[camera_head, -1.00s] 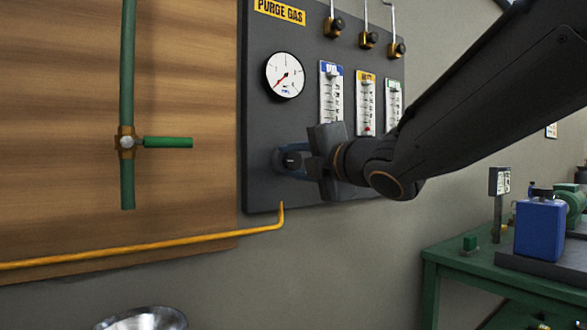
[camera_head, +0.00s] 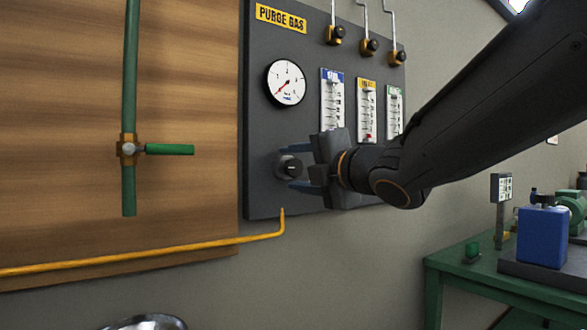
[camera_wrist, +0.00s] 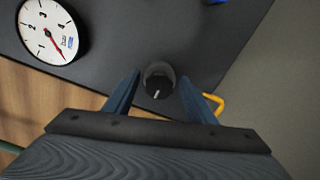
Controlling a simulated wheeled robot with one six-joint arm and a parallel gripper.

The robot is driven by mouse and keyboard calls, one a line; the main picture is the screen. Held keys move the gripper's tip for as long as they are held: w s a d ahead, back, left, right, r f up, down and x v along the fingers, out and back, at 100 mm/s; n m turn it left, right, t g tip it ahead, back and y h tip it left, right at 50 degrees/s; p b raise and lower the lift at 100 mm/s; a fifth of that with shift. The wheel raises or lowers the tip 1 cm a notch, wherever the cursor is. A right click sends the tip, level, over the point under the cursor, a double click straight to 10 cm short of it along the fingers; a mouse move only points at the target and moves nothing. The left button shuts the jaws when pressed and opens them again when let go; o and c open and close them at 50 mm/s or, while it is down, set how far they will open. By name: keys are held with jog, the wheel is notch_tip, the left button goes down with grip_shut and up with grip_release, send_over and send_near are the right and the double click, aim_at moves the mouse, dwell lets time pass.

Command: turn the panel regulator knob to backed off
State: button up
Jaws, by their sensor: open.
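The regulator knob (camera_head: 290,167) is a dark round knob low on the grey purge gas panel (camera_head: 262,130). In the wrist view the knob (camera_wrist: 158,84) shows a pale pointer mark and sits just ahead of the fingertips, between their lines. My gripper (camera_head: 297,170) is open, with blue fingers on either side of the knob; in the wrist view its fingers (camera_wrist: 162,85) show gaps to the knob on both sides. The pressure gauge (camera_head: 286,82) above has a red needle pointing to the lower left.
Three flow meters (camera_head: 333,98) stand on the panel behind my arm. A yellow pipe (camera_head: 180,252) runs below, and a green pipe with a valve handle (camera_head: 169,149) is at left. A green bench (camera_head: 455,262) with a blue pump unit (camera_head: 542,235) is at right.

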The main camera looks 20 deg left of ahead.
jog(key=v, duration=0.7)
jog(key=shift+p, duration=0.35)
jog(key=shift+d, duration=0.1)
jog(key=w+d+f+m+h, duration=0.4)
jog(key=d+f+m+h, duration=0.5)
jog(key=d+f+m, duration=0.5)
jog(key=s+d+f+m+g+h, duration=0.2)
jog(key=s+d+f+m, duration=0.15)
jog(key=f, duration=0.35)
jog(key=s+d+f+m+g+h, duration=0.2)
jog(key=s+d+f+m, duration=0.15)
jog(key=f, duration=0.35)
jog(key=s+d+f+m+g, duration=0.1)
jog(key=s+f+m+g, duration=0.3)
jog(key=s, duration=0.5)
jog(key=s+d+f+m+g, duration=0.2)
jog(key=s+f+m+g, duration=0.15)
jog(key=s, duration=0.45)
jog(key=d+r+m+h+p, duration=0.1)
jog(key=d+r+m+p, duration=0.2)
jog(key=d+r+p, duration=0.6)
jog(key=r+p, duration=0.1)
jog(key=p, duration=0.9)
jog(key=shift+r+p, duration=0.3)
jog(key=shift+r, duration=0.05)
